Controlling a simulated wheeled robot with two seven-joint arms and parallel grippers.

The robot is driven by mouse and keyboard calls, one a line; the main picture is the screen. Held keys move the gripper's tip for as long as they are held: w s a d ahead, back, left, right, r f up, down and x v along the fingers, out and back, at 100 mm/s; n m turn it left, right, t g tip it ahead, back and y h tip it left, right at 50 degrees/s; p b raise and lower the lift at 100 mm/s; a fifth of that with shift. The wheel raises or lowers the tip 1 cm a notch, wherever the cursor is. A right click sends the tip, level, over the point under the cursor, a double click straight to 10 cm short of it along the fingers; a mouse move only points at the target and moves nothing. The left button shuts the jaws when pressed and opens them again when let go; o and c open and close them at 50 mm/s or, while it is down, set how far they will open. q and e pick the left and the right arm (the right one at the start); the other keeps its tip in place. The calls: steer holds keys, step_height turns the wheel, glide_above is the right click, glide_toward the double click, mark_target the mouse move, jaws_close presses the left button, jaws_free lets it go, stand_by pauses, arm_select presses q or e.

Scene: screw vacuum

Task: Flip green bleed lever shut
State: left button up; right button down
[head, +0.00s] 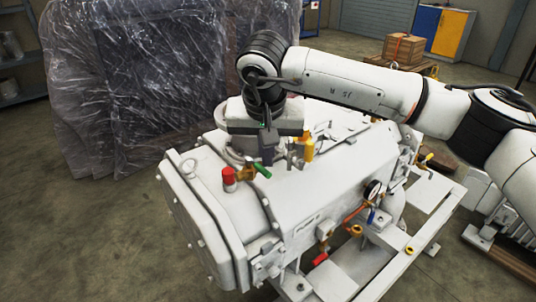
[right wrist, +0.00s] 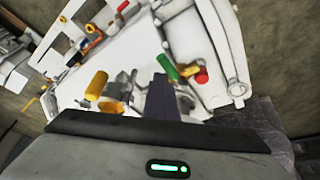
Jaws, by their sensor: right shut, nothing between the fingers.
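The green bleed lever (head: 262,170) sits on a small brass valve on top of the white pump, next to a red cap (head: 228,178). In the right wrist view the green lever (right wrist: 167,64) points away from the red cap (right wrist: 201,76). My right gripper (head: 267,163) is shut and empty, pointing down just behind the lever. Its dark fingers (right wrist: 160,76) end close to the lever in the wrist view; I cannot tell if they touch it. My left gripper is not in view.
A yellow handle (head: 308,148) with metal fittings stands just right of my right gripper. A gauge (head: 373,190) and a red-handled valve (head: 320,259) are on the pump's near side. A plastic-wrapped load (head: 150,85) stands behind left. Open floor lies at lower left.

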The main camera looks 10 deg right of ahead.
steer(key=shift+s+a+f, duration=0.1)
steer(key=shift+s+a, duration=0.2)
steer(key=shift+a, duration=0.1)
steer(key=d+v, duration=0.1)
steer(key=v, duration=0.9)
steer(key=shift+w+r+b, duration=0.25)
steer(key=shift+r+b, duration=0.05)
steer(key=shift+b, duration=0.1)
steer(key=shift+a, duration=0.15)
